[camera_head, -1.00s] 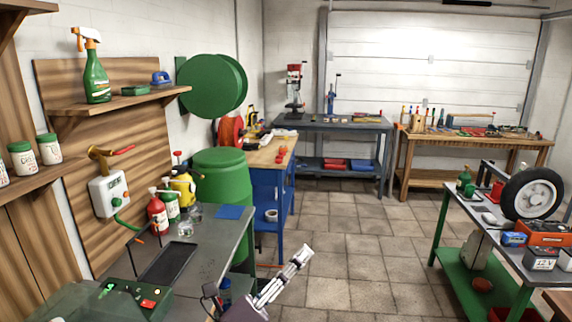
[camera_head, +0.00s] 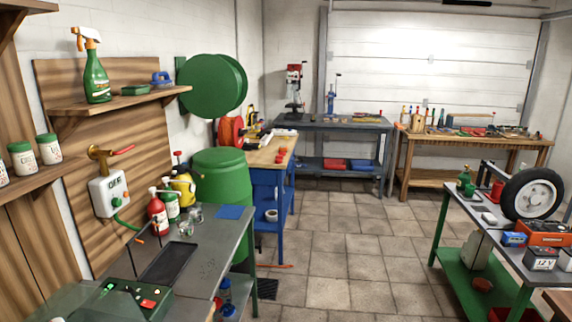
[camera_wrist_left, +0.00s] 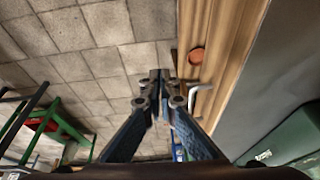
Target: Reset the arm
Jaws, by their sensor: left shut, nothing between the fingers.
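My left gripper (camera_wrist_left: 160,76) shows only in the left wrist view, where its two fingers meet at the tips with nothing between them. It is in open air, with grey floor tiles behind it and a wooden edge to its right. No arm or gripper of mine shows in the head view now. My right gripper is in neither view.
A grey workbench (camera_head: 208,262) with a black tray (camera_head: 168,263) and bottles stands at the left. A green-framed cart (camera_head: 470,268) with a wheel (camera_head: 532,194) stands at the right. The tiled floor (camera_head: 345,262) between them is mostly clear.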

